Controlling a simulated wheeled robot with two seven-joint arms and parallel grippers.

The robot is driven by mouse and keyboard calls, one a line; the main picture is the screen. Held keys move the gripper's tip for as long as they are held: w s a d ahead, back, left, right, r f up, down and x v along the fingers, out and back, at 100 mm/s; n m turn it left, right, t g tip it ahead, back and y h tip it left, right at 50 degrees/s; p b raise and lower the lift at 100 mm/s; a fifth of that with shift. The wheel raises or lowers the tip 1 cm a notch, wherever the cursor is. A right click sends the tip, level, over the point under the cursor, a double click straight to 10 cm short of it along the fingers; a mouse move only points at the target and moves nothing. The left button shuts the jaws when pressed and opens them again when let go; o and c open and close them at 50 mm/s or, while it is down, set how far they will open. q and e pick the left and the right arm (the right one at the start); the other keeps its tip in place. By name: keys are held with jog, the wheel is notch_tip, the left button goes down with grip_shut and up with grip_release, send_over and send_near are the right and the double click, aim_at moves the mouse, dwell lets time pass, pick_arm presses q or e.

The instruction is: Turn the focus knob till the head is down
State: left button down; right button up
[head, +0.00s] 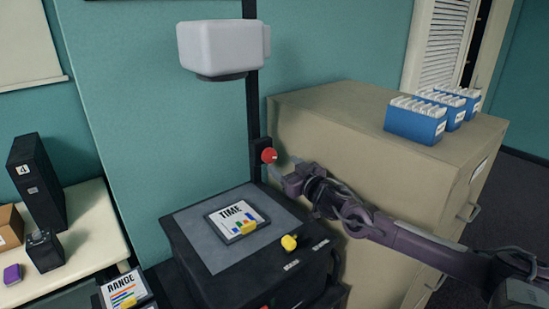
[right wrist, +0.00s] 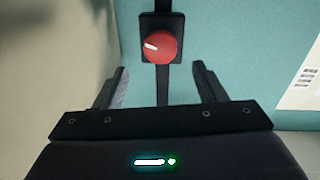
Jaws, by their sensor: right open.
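The red focus knob (head: 269,155) sits on a black plate on the dark upright post (head: 252,100). In the right wrist view the knob (right wrist: 159,47) has a white mark pointing left and slightly up. The white head (head: 222,47) is high on the post, well above the base. My right gripper (head: 285,163) reaches in from the right, close to the knob. In the right wrist view its open fingers (right wrist: 160,88) are on either side below the knob, with nothing between them. My left gripper is not in view.
Below the head, a TIME board (head: 237,217) lies on the grey top of the dark base, near a yellow knob (head: 289,242). A beige cabinet (head: 340,110) with blue file boxes (head: 414,121) stands right. A pale table (head: 75,240) with boxes and a RANGE board (head: 124,290) are left.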

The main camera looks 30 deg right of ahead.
aim_at(271, 157)
jog(key=w+p, duration=0.1)
jog(key=w, duration=0.4)
jog(key=shift+f, duration=0.1)
jog(key=shift+w+p, duration=0.3)
jog(key=shift+w, duration=0.1)
jog(key=shift+w+f, duration=0.1)
jog(key=shift+w, duration=0.05)
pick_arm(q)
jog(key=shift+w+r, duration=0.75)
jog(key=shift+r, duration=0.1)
pick_arm(e)
jog(key=c, duration=1)
